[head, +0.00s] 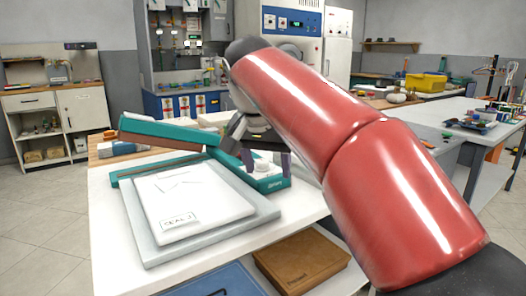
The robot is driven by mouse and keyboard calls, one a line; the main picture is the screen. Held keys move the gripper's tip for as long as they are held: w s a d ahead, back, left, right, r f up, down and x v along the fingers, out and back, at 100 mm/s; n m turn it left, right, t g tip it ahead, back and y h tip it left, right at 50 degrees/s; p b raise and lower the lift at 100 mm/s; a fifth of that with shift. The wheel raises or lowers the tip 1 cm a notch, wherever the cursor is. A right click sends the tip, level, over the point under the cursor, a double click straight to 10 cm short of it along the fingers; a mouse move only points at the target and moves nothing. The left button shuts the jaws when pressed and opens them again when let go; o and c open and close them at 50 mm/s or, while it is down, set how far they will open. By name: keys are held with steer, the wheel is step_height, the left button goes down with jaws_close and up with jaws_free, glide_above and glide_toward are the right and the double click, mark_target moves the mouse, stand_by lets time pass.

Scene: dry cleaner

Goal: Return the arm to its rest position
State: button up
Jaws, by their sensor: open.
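My red arm reaches from the lower right up over the white table (110,222) in the head view. My gripper (263,172) points down near the table's back part. Its two dark fingers are apart, on either side of a small white knob-like piece at a teal box (267,186). I cannot tell whether the fingers touch anything. My arm hides part of the gripper's wrist and the right side of the table.
A white labelled slab (188,203) lies on a grey board (150,252) on the table. A teal-topped piece (170,130) stands tilted behind it. A brown box (300,262) sits below. Another table (440,112) stands at right. The floor at left is clear.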

steer(key=s+d+f+n, duration=0.1)
steer(key=s+d+f, duration=0.6)
steer(key=s+f, duration=0.4)
steer(key=s+d+f+n+t+y, duration=0.1)
steer(key=s+d+f+n, duration=0.1)
steer(key=s+d+f, duration=0.5)
steer(key=s+f, duration=0.4)
steer(key=shift+d+n, duration=0.3)
steer(key=shift+d, duration=0.05)
